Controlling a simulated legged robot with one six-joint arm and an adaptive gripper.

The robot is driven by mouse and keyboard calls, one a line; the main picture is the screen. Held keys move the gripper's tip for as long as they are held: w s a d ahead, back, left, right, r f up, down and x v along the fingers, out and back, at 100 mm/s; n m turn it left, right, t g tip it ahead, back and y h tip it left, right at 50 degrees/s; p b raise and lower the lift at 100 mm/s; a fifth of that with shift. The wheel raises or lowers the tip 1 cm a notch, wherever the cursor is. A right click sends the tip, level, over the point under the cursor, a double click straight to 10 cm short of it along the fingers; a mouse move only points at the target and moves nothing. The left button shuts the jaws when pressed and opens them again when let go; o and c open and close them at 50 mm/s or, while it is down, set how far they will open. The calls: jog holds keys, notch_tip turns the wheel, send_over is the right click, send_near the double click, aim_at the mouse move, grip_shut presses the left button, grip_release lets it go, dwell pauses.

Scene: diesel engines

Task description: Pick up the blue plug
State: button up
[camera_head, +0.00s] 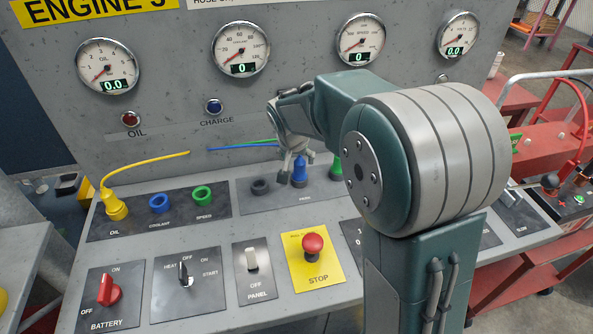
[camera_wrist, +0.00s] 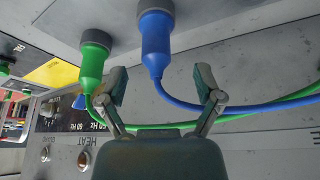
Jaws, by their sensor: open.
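The blue plug (camera_head: 300,171) stands in a socket on the dark strip of the console, with its cable leaving the narrow end. In the wrist view the blue plug (camera_wrist: 156,38) lies just beyond my fingertips, and its blue cable runs between my fingers. My gripper (camera_wrist: 160,82) is open, one finger on each side of the plug's narrow end, holding nothing. In the head view my gripper (camera_head: 288,163) is beside the blue plug, and my arm hides part of the area.
A green plug (camera_wrist: 96,55) stands close beside the blue one, next to the left finger in the wrist view. Its green cable passes behind my fingers. A yellow plug (camera_head: 115,205) sits at the left. A red stop button (camera_head: 313,243) rises from the console in front.

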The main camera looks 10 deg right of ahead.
aim_at(300, 162)
jog(key=x, duration=0.2)
jog(key=d+x, duration=0.1)
jog(key=x, duration=0.2)
jog(key=shift+r, duration=0.15)
jog(key=shift+a+f, duration=0.25)
jog(key=shift+a, duration=0.2)
jog(key=shift+c, duration=0.7)
grip_shut()
jog(key=shift+d, duration=0.35)
